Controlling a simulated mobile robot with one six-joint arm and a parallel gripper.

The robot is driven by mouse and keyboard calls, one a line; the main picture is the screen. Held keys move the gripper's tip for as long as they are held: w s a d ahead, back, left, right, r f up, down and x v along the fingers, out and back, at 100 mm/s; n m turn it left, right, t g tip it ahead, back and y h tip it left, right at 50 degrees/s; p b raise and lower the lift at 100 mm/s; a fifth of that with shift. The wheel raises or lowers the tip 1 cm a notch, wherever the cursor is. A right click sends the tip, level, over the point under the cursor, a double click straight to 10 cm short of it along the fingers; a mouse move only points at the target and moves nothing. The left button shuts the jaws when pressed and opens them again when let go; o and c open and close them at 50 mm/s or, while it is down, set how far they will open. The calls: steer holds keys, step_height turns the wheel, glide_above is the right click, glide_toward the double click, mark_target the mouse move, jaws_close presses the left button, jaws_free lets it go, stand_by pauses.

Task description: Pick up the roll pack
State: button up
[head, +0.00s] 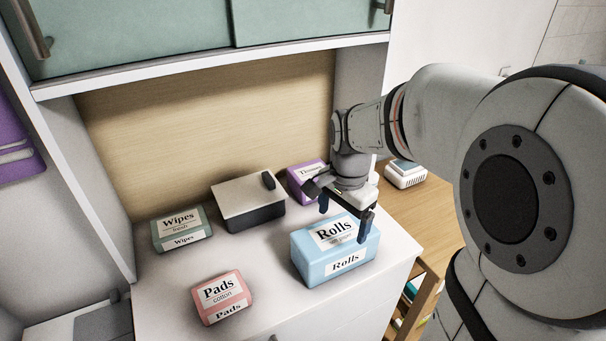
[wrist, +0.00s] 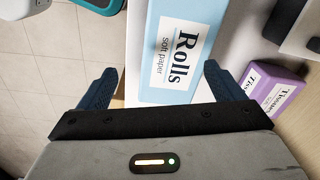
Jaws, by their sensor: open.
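The roll pack (head: 335,250) is a light blue box with white labels reading "Rolls". It stands on the white vanity top near its right end. It also shows in the wrist view (wrist: 178,86), top label visible. My gripper (head: 346,218) is open above the back right part of the pack, with dark blue fingers pointing down. In the wrist view its fingertips (wrist: 162,80) lie either side of the pack's near end, apart from each other. I cannot tell whether a finger touches the pack.
A purple tissue pack (head: 303,180) stands behind my gripper. A dark box with a pale lid (head: 250,200), green wipes (head: 182,230) and pink pads (head: 222,298) stand to the left. A white item (head: 405,174) sits on the wooden surface at right. Cabinets overhang the back.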

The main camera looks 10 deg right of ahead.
mark_target(336, 233)
steer(key=shift+o, duration=1.1)
steer(key=shift+w+f+m+g, duration=0.15)
steer(key=shift+w+m, duration=0.4)
steer(key=shift+w, duration=0.05)
steer(key=shift+w+f+m+g, duration=0.1)
steer(key=shift+w+m+g, duration=0.05)
steer(key=shift+w+m, duration=0.45)
steer(key=shift+w+f+m, duration=0.15)
steer(key=shift+f+m, duration=0.1)
step_height(336, 233, down, 7)
steer(key=shift+f+p, duration=0.2)
steer(key=shift+p, duration=0.2)
steer(key=shift+c, duration=0.6)
steer(key=c, duration=0.8)
steer(key=shift+c, duration=0.2)
